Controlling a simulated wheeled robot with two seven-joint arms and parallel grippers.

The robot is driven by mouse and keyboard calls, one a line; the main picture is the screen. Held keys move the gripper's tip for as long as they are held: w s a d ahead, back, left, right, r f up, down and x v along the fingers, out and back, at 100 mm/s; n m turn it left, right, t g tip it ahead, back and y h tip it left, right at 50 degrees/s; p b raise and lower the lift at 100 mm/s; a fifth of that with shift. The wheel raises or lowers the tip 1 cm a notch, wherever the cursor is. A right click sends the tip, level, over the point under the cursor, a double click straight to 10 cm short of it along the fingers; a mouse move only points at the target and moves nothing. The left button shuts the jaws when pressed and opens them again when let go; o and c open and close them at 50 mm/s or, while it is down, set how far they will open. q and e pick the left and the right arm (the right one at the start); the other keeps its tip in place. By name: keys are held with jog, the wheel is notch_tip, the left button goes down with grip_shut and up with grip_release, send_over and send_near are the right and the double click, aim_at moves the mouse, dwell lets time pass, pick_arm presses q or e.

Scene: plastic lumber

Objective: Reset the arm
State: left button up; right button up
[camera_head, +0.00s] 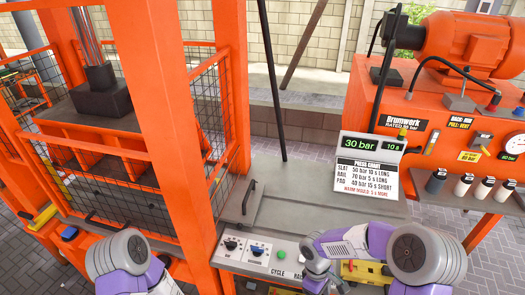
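My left arm (125,262), grey and purple, shows at the bottom left in front of the orange press cage. Its gripper is outside the picture. My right arm (425,255) shows at the bottom right. It bends leftward across the front of the control console (262,262), and its lower part runs out of the bottom edge near the console's right end. I see no fingers of the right gripper. I cannot tell whether the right arm touches the console.
An orange press frame (170,120) with mesh sides stands at left. A grey bench top (300,195) bears a press chart (368,175) and a display (372,143) reading 30 bar, 10 s. An orange machine with a motor (465,40) and several bottles stands at right.

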jog(key=s+a+f+m+t+y, duration=0.1)
jog(key=s+a+f+m+y, duration=0.2)
jog(key=s+f+m, duration=0.2)
jog(key=s+a+f+m+t+y, duration=0.2)
jog(key=s+a+f+m, duration=0.2)
jog(key=f+m, duration=0.3)
notch_tip(320, 180, down, 2)
jog(key=shift+s+f+m+t+y, duration=0.1)
jog(key=shift+s+m+t+y, duration=0.25)
jog(key=shift+s, duration=0.4)
jog(key=shift+a, duration=0.15)
dwell(0.8)
